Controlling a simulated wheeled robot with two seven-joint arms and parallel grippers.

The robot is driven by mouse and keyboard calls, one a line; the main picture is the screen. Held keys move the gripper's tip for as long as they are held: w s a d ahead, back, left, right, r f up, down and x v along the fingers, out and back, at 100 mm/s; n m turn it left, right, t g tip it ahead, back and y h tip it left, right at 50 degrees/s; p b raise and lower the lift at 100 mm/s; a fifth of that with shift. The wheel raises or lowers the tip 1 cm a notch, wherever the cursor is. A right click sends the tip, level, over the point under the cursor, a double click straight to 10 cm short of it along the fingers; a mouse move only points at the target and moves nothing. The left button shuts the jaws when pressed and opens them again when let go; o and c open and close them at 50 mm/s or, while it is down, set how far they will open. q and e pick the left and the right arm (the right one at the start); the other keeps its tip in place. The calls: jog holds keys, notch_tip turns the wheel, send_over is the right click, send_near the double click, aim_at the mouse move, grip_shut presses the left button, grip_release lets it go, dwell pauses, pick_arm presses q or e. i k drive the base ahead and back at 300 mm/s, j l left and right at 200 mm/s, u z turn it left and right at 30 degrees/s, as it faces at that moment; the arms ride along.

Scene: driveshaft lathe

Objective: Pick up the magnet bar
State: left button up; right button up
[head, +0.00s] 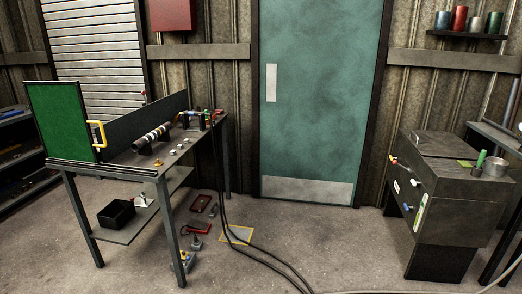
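I cannot pick out the magnet bar with certainty; several small parts are too small to tell apart at this distance. Neither of my grippers is in view. A dark bench (125,165) at left carries a horizontal shaft (153,138) with light and dark bands. Small coloured items (208,117) stand at the bench's right end. Small round knobs or parts lie along its front. At right, a grey cabinet (455,188) bears an upright green cylinder (481,158) and a metal cup (495,167). Coloured handles stick out of the cabinet's left side.
A green panel with a yellow handle (97,133) stands at the bench's left end. A black bin (116,214) sits on its lower shelf. Floor before the teal door (318,90) is mostly clear.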

aim_at(216, 207)
jog(key=i+z, duration=0.1)
jog(key=i, duration=0.9)
jog(key=i+z, duration=0.1)
jog(key=i, duration=0.95)
jog(key=i+u, duration=0.1)
jog(key=i, duration=0.95)
jog(key=i+l+u, duration=0.1)
jog(key=i, duration=0.95)
jog(key=i+j+u, duration=0.15)
jog(key=i+u, duration=0.25)
jog(key=i, duration=0.15)
jog(key=i+u, duration=0.35)
jog(key=i, duration=0.25)
jog(key=i+l+u, duration=0.2)
jog(key=i+u, duration=0.2)
jog(key=i, duration=0.15)
